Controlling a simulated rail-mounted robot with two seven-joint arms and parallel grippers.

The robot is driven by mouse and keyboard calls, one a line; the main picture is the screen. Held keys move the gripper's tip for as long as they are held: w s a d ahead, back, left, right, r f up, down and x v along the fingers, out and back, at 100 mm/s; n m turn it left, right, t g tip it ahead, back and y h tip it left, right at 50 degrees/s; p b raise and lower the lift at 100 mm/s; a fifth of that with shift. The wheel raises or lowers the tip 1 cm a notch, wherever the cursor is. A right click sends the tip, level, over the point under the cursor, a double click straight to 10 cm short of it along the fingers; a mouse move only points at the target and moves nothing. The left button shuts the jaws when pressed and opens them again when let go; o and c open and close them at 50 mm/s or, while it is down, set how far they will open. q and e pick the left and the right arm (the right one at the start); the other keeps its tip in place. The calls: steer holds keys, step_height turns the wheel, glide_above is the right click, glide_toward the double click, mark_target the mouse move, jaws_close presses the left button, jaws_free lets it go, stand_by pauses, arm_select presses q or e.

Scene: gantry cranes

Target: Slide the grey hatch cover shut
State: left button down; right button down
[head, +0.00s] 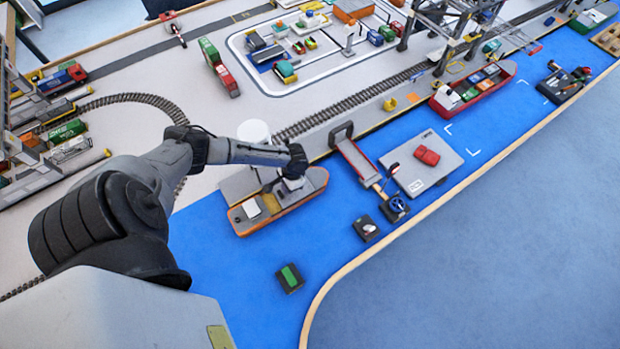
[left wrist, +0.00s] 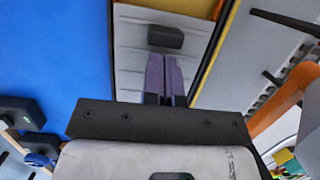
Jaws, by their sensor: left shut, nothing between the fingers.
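The orange ship (head: 310,186) lies on the blue water beside the quay. The grey hatch cover (left wrist: 135,60) is a pale ribbed panel on its deck in the left wrist view, with a dark handle block (left wrist: 165,38) on it. My left gripper (left wrist: 165,62) is shut and empty, its fingertips close to the handle block. I cannot tell whether they touch it. In the head view my left gripper (head: 293,182) is over the ship's right part, and the wrist hides part of the deck. My right gripper is not in view.
A ramp (head: 357,160) and a grey platform with a red item (head: 427,156) lie to the right.

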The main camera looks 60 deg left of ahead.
mark_target(279, 194)
arm_select(q)
steer(key=shift+s+r+p, duration=0.1)
steer(key=shift+s+p, duration=0.8)
steer(key=shift+s, duration=0.35)
steer(key=shift+s+d+p, duration=0.1)
steer(key=shift+s+p, duration=0.6)
steer(key=shift+s, duration=0.4)
steer(key=shift+w, duration=0.3)
steer(key=shift+w+r, duration=0.1)
steer(key=shift+w, duration=0.15)
steer(key=shift+w+r, duration=0.1)
steer(key=s+p+v, duration=0.2)
steer(key=p+v, duration=0.7)
steer(key=p, duration=0.1)
steer(key=shift+r+p, duration=0.35)
steer(key=shift+r, duration=0.2)
steer(key=shift+s, duration=0.1)
